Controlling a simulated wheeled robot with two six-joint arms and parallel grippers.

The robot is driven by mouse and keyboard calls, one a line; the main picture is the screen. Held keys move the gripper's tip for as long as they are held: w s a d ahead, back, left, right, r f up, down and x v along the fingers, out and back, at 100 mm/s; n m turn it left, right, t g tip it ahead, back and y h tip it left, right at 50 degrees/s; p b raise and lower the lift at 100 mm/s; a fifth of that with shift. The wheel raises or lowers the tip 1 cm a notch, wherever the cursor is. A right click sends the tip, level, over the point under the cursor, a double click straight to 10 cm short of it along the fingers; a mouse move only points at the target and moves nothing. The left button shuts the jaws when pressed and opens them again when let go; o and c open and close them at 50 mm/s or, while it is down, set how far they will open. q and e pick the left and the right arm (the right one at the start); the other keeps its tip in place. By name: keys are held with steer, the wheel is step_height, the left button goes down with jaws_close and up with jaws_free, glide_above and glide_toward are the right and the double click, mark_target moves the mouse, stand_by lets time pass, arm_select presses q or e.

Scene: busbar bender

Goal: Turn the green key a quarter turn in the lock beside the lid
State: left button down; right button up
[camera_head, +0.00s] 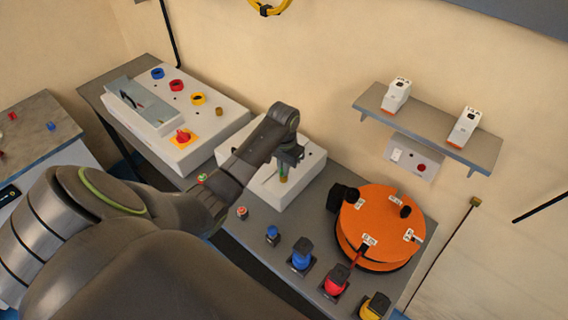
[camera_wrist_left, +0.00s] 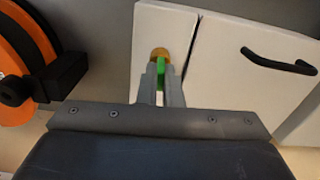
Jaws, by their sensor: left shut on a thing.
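The green key (camera_wrist_left: 159,75) stands in the round brass lock (camera_wrist_left: 160,53) on a white box, seen in the left wrist view. My left gripper (camera_wrist_left: 161,68) is shut on the key, one grey finger on each side. How far the key is turned cannot be told. My right gripper is not in view.
An orange drum (camera_head: 375,225) stands right of the box. Several coloured plugs, including a blue one (camera_head: 301,254) and a red one (camera_head: 335,279), line the bench's front edge. A white console (camera_head: 190,125) stands to the left. A shelf (camera_head: 430,125) hangs on the wall.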

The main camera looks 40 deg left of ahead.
arm_select(q)
steer(key=shift+m, duration=1)
steer(key=c, duration=1.5)
jaws_free()
steer(key=shift+s+a, duration=0.1)
